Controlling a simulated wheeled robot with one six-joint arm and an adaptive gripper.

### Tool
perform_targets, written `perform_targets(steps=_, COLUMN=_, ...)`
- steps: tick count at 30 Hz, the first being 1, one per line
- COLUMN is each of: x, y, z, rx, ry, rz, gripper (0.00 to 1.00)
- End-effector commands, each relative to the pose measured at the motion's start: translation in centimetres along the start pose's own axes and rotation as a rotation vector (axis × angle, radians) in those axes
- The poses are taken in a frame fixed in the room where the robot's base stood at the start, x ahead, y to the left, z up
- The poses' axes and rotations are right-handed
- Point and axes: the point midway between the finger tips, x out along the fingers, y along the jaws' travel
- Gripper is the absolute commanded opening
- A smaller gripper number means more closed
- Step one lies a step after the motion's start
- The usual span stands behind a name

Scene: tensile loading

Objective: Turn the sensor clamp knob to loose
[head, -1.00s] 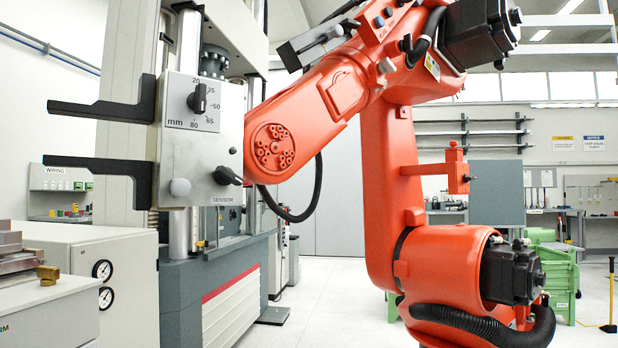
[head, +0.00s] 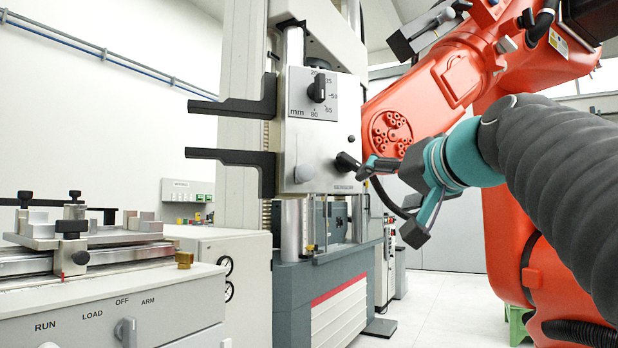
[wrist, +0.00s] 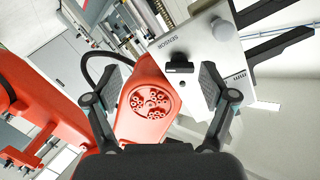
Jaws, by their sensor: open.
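The sensor head (head: 300,140) is a pale metal box with two long black arms reaching left. The sensor clamp knob (head: 347,162) is a small black knob low on its right side, by a small label. In the wrist view the knob (wrist: 180,65) is a dark bar below the word SENSOR, its bar lying about level in the picture. My gripper (head: 393,202) is teal and grey, open and empty, to the right of the knob; one finger appears close to it. In the wrist view my gripper (wrist: 163,86) has its fingers wide apart, with the knob ahead, between them but nearer the right finger.
A black dial (head: 317,89) with mm numbers sits higher on the sensor head. A large orange robot arm (head: 430,95) stands close behind my gripper. A console (head: 180,300) with RUN, LOAD, OFF and ARM marks is at lower left. White floor is clear in the middle.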

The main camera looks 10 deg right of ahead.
Motion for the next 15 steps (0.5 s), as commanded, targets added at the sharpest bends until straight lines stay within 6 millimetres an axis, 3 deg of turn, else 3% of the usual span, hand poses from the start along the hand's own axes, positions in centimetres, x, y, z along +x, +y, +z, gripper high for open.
perform_targets(steps=3, x=-0.7, y=-1.3, z=-3.3, rx=-0.003, ry=0.075, rz=-0.048, gripper=0.83)
perform_targets(steps=6, x=-1.1, y=-2.0, z=-4.8, rx=-0.004, ry=0.106, rz=-0.071, gripper=0.83)
perform_targets(steps=11, x=-0.6, y=-2.5, z=-5.5, rx=-0.005, ry=0.117, rz=-0.084, gripper=0.83)
perform_targets(steps=15, x=1.2, y=-2.8, z=-5.7, rx=-0.005, ry=0.114, rz=-0.085, gripper=0.83)
